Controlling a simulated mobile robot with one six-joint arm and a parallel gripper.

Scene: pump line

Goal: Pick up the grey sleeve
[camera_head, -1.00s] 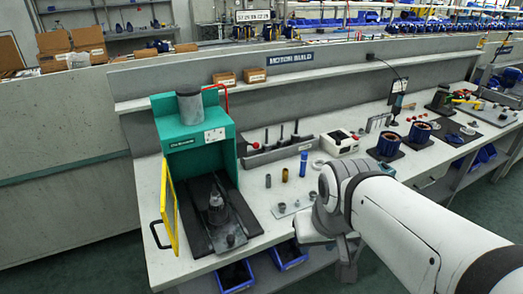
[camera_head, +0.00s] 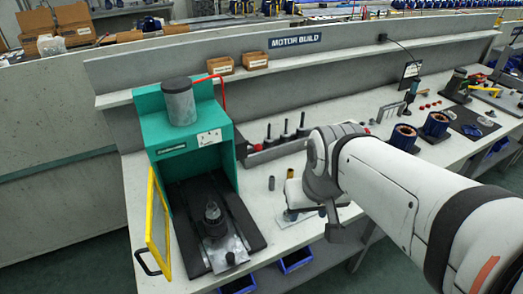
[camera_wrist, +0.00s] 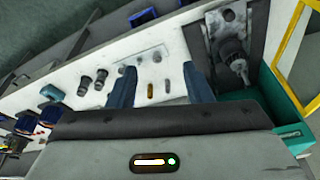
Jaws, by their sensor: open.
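The grey sleeve (camera_head: 271,183) is a small dark cylinder standing on the bench, just right of the green press. A brown sleeve (camera_head: 290,173) stands beside it to the right. In the wrist view the grey sleeve (camera_wrist: 167,87) and brown sleeve (camera_wrist: 150,90) both show between my two blue fingers. My gripper (camera_wrist: 159,70) is open and empty, with its fingers wide on either side of them in the picture. How high it is above the bench is hard to tell. In the head view my arm hides most of the fingers.
The green press (camera_head: 185,135) stands at the left with its yellow-framed door (camera_head: 158,222) open. A pale metal plate (camera_head: 292,215) lies near the front edge. Blue bins (camera_head: 294,260) hang below that edge. A tool rack (camera_head: 270,150) stands behind the sleeves.

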